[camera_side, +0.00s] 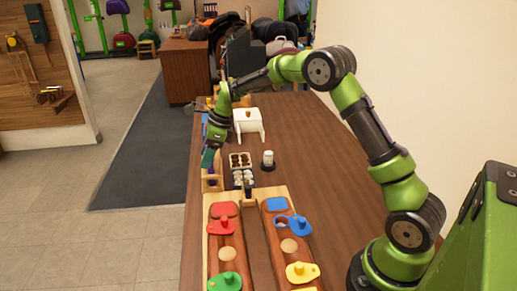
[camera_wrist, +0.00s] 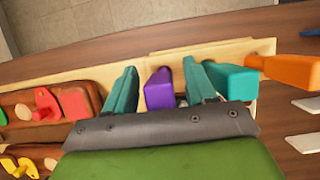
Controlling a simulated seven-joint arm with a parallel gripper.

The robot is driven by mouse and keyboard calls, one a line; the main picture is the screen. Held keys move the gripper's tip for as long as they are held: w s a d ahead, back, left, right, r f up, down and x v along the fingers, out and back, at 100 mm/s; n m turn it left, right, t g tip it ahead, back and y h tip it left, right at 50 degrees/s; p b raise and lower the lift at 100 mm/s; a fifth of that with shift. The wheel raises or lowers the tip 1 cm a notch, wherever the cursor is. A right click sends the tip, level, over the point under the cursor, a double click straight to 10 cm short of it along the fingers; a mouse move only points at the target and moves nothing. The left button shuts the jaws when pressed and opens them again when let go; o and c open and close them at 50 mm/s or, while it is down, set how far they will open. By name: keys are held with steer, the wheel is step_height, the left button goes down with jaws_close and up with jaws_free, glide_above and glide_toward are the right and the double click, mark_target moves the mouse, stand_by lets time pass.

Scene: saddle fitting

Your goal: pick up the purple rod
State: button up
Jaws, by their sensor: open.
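The purple rod (camera_wrist: 160,90) shows in the wrist view between the two teal fingers of my gripper (camera_wrist: 159,68), with a visible gap on each side. It is in the wooden holder (camera_wrist: 165,58), and its lower part is hidden by my gripper body. In the side view, my gripper (camera_side: 208,160) points down over the left edge of the table, just above a small purple spot (camera_side: 212,183) at the wooden stand. My gripper is open and empty. I cannot tell from these views how deep the fingers reach beside the rod.
A teal rod (camera_wrist: 231,79) stands close to the right finger, with an orange rod (camera_wrist: 292,72) beyond it. A wooden board with saddles and coloured knobbed pieces (camera_side: 223,226) lies in front. A white stand (camera_side: 249,121) and a small white cylinder (camera_side: 268,158) are nearby.

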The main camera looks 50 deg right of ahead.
steer(key=shift+w+f, duration=0.1)
steer(key=shift+f, duration=0.1)
jaws_close()
steer(key=shift+r, duration=0.15)
step_height(320, 180, up, 10)
steer(key=shift+f, duration=0.1)
stand_by(0.4)
